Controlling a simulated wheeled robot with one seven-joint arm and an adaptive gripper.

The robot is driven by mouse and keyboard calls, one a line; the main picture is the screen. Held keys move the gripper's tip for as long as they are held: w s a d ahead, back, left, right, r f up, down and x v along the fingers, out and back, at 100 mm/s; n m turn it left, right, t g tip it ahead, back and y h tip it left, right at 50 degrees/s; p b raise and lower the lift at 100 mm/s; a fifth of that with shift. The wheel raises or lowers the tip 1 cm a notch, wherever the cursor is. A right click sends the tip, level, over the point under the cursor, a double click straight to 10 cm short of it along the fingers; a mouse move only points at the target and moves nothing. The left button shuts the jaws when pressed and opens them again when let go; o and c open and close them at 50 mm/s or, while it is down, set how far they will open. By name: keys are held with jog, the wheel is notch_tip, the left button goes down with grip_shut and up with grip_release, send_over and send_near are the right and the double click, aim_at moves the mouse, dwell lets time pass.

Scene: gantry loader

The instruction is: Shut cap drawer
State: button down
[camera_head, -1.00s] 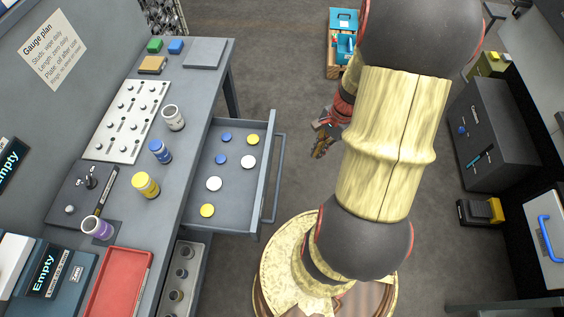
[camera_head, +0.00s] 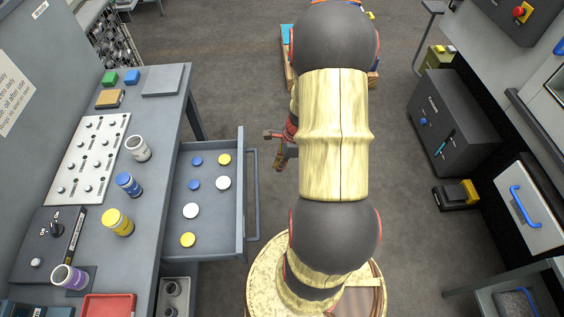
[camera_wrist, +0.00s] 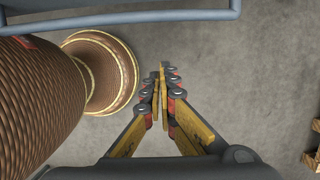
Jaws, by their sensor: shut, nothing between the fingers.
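The cap drawer (camera_head: 239,213) is pulled open from the grey bench in the head view. Several blue, white and yellow caps lie spread on its floor. Its bar handle (camera_head: 253,196) runs along the front, on the right. My gripper (camera_head: 279,164) is just right of the handle's far end, apart from it in the picture and partly hidden by my arm. In the wrist view my gripper (camera_wrist: 163,72) has its fingers together with nothing between them. A blue-grey bar, likely the drawer handle (camera_wrist: 140,16), crosses the top of that view, clear of the fingertips.
The bench (camera_head: 161,110) holds a white peg plate (camera_head: 89,155), several jars and a red tray (camera_head: 108,306). A dark cabinet (camera_head: 450,130) and a black-and-yellow item (camera_head: 456,194) stand at right. Floor right of the drawer is open.

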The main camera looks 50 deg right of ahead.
jog(key=shift+w+a+f+b, duration=0.6)
jog(key=shift+w+a, duration=0.2)
jog(key=shift+w, duration=0.15)
jog(key=shift+w+a+f+b, duration=0.5)
jog(key=shift+w+a+f, duration=0.2)
jog(key=shift+w, duration=0.2)
jog(key=shift+a, duration=0.15)
jog(key=p, duration=1)
send_over(200, 182)
jog(key=s, duration=0.1)
jog(key=shift+d, duration=0.4)
